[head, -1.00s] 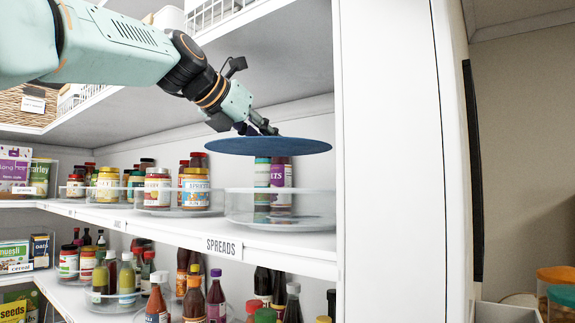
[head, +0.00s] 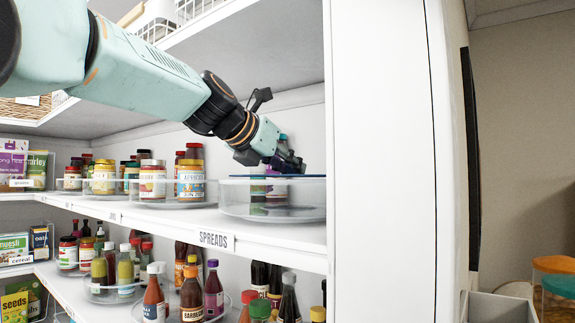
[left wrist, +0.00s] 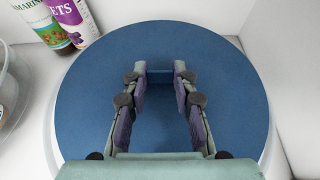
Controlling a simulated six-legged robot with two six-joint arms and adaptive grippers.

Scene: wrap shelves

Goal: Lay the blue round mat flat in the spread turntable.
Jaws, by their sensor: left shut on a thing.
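The blue round mat (head: 262,178) is level at about the height of the clear rim of the spread turntable (head: 240,205), which stands above the SPREADS label. In the left wrist view the mat (left wrist: 100,70) nearly fills the turntable's round outline, with a pale edge showing at the lower sides. My left gripper (head: 290,165) reaches down from above; in the left wrist view its fingers (left wrist: 159,72) are shut on a small raised blue part near the mat's middle. Whether the mat touches the rim or the turntable's floor is hidden. My right gripper is not in view.
Two bottles (left wrist: 75,20) stand behind the turntable, close to the mat's far left edge. A neighbouring clear turntable with jars (head: 190,178) is to the left. A white side wall (head: 375,170) closes the shelf on the right. The lower shelf holds several sauce bottles (head: 190,295).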

